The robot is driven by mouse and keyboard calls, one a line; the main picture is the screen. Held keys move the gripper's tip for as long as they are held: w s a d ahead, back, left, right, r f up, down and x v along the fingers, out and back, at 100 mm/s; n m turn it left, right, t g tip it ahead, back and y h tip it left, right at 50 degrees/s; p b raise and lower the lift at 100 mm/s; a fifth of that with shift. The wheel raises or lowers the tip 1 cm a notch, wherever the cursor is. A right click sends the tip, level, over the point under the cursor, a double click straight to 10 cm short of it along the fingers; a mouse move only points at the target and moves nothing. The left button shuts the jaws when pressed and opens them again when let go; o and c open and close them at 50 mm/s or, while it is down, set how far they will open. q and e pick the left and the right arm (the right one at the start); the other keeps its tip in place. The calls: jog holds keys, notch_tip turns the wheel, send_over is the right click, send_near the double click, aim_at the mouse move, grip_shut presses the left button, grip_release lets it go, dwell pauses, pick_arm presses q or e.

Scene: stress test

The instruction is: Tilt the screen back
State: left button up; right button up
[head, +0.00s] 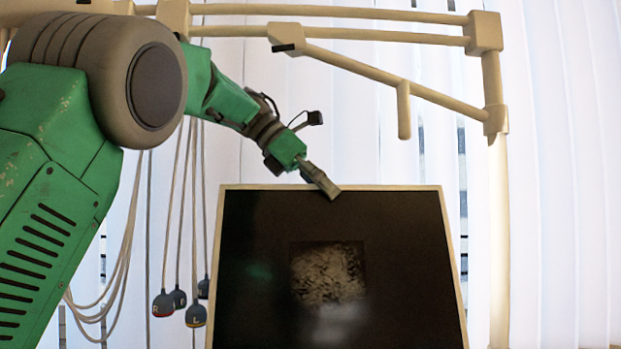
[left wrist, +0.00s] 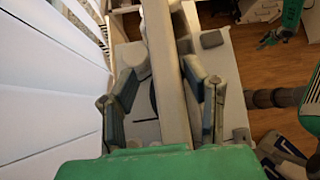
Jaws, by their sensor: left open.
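The screen (head: 338,270) is a dark panel with a pale, thin frame, in the lower middle of the head view. My left gripper (head: 328,188) is at the middle of its top edge, coming down from the upper left. In the left wrist view the screen's pale edge (left wrist: 168,75) runs between the two fingers of my left gripper (left wrist: 162,112). The fingers are open, one on each side of the edge, with gaps visible. The screen's lower part is cut off in the head view.
A beige frame of jointed bars (head: 400,95) spans above and to the right of the screen. White vertical blinds (head: 560,200) stand behind. A wooden floor (left wrist: 265,60) shows in the left wrist view.

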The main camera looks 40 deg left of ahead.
pick_arm(q)
jog(key=v, duration=0.5)
jog(key=d+v, duration=0.1)
jog(key=v, duration=0.2)
jog(key=shift+s+d+r, duration=0.1)
jog(key=shift+s+r, duration=0.2)
jog(key=a, duration=0.1)
jog(key=a+r, duration=0.1)
jog(key=s+a, duration=0.1)
jog(key=shift+r, duration=0.25)
jog(key=shift+s+d+r, duration=0.15)
jog(key=shift+d+r, duration=0.15)
jog(key=shift+d, duration=0.1)
jog(key=shift+f, duration=0.1)
